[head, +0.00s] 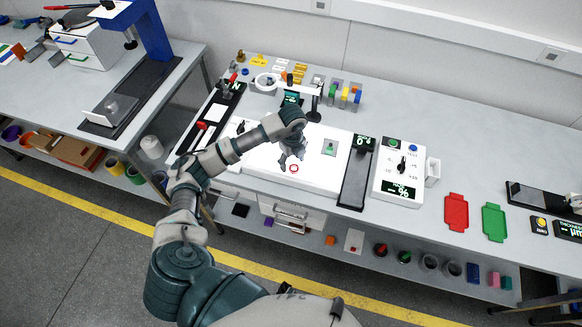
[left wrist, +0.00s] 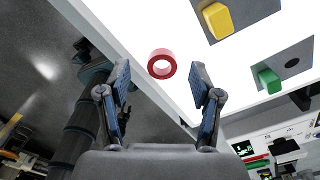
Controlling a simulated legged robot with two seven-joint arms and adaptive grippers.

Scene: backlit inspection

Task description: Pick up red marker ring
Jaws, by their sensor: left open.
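The red marker ring (head: 294,168) lies on the bright white backlit panel (head: 262,168), near its front edge. In the left wrist view the ring (left wrist: 161,64) shows as a thick red ring with an open centre, beyond and between my fingertips. My left gripper (head: 291,152) is just behind the ring in the head view, pointing down. In the left wrist view my left gripper (left wrist: 163,88) is open, its two blue-padded fingers apart with nothing between them. The exact gap between fingers and ring cannot be told. My right gripper is not in view.
A yellow block (left wrist: 217,20) and a green block (left wrist: 268,79) stand on grey plates on the panel. A control box (head: 400,172) stands to the right. A red tray (head: 456,212) and a green tray (head: 494,222) lie farther right. The panel around the ring is clear.

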